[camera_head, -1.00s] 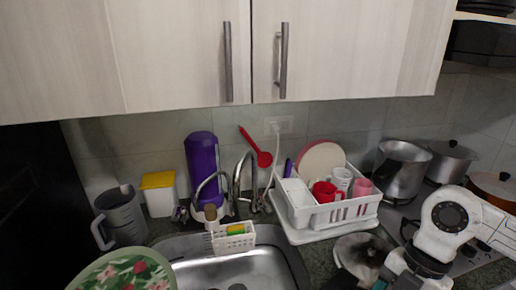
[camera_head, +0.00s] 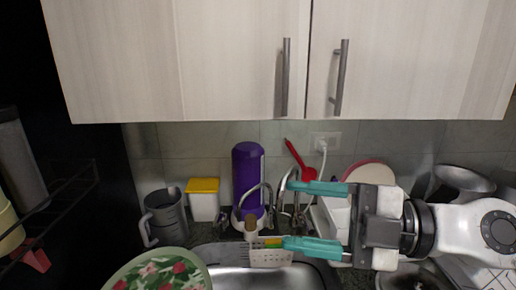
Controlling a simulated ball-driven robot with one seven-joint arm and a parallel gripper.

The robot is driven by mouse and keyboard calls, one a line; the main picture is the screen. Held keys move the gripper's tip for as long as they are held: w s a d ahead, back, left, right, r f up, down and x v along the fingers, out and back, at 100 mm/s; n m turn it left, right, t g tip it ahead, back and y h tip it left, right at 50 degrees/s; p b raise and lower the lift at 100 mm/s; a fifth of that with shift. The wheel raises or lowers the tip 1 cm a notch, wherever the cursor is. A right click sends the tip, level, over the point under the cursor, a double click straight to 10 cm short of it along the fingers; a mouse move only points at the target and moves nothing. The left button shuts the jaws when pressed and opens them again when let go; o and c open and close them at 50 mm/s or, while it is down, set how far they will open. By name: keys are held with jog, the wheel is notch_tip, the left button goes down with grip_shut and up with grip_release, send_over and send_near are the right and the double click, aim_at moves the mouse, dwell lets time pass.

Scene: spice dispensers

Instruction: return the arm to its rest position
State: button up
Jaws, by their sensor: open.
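My gripper (camera_head: 302,215) reaches in from the right in the head view, with its two teal fingers pointing left. The fingers are spread apart, one above the other, with nothing held between them. They appear in front of the faucet and the right part of the sink area; how far they are from these I cannot tell. My white arm (camera_head: 470,235) extends to the right edge of the picture. The gripper body hides most of the white dish rack (camera_head: 325,222).
A sink (camera_head: 235,280) lies below the gripper, with a small white caddy (camera_head: 268,257). Behind stand a purple bottle (camera_head: 246,172), a yellow-lidded box (camera_head: 203,205) and a grey jug (camera_head: 164,218). Cabinets (camera_head: 180,60) hang above. A metal pot (camera_head: 462,181) is at right.

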notch_tip(320, 180, up, 10)
jog(key=w+d+m+t+y, duration=0.1)
jog(key=d+m+t+y, duration=0.1)
jog(key=t+y, duration=0.3)
jog(key=w+d+r+m+t+h, duration=0.3)
jog(key=d+m+t+h, duration=0.3)
jog(key=m+t, duration=0.55)
jog(key=w+d+f+m+h, duration=0.4)
jog(key=d+f+m+h, duration=1.05)
jog(key=h, duration=0.55)
jog(key=s+a+f+m+g+y, duration=0.1)
jog(key=s+f+g, duration=0.2)
jog(key=f, duration=0.6)
jog(key=s+f+g, duration=0.3)
jog(key=f+g, duration=0.1)
jog(key=f, duration=0.5)
jog(key=s+a+f+m+g+y, duration=0.1)
jog(key=s+f+g, duration=0.2)
jog(key=f, duration=0.6)
jog(key=s+f+n+g, duration=0.1)
jog(key=s+f+g, duration=0.3)
jog(key=s+f, duration=0.4)
jog(key=s+f+g+y, duration=0.1)
jog(key=s+f+g, duration=0.4)
jog(key=s, duration=0.8)
notch_tip(320, 180, down, 3)
jog(key=shift+s+r+n+y, duration=0.1)
jog(key=shift+s+n+y, duration=0.2)
jog(key=shift+s+n, duration=0.1)
jog(key=shift+d, duration=0.1)
